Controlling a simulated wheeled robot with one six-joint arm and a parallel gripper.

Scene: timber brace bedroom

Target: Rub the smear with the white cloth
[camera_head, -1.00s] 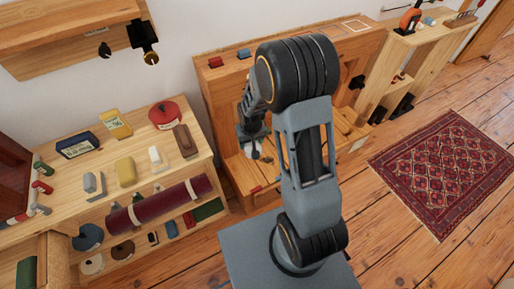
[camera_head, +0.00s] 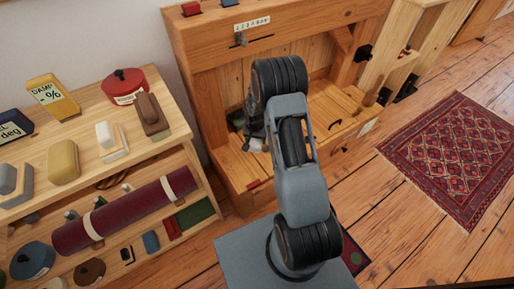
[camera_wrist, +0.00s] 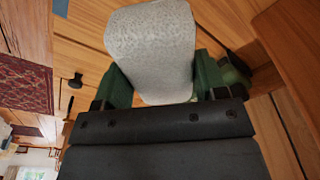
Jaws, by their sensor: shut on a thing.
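My gripper (camera_wrist: 162,78) is shut on the white cloth (camera_wrist: 150,40), a pale speckled pad between its two green fingers in the wrist view. In the head view, the cloth shows as a small white patch (camera_head: 257,145) low in the wooden bench's recess, by the gripper. My arm hides part of this area. The cloth is close to the wooden surface, but I cannot tell whether it touches. I cannot make out the smear in either view.
A dark green rounded thing (camera_wrist: 236,72) lies beside the right finger. The wooden bench (camera_head: 210,60) has side walls and a brace around the recess. A shelf (camera_head: 85,100) with blocks and a red roll (camera_head: 130,210) stands left. A patterned rug (camera_head: 450,150) lies right.

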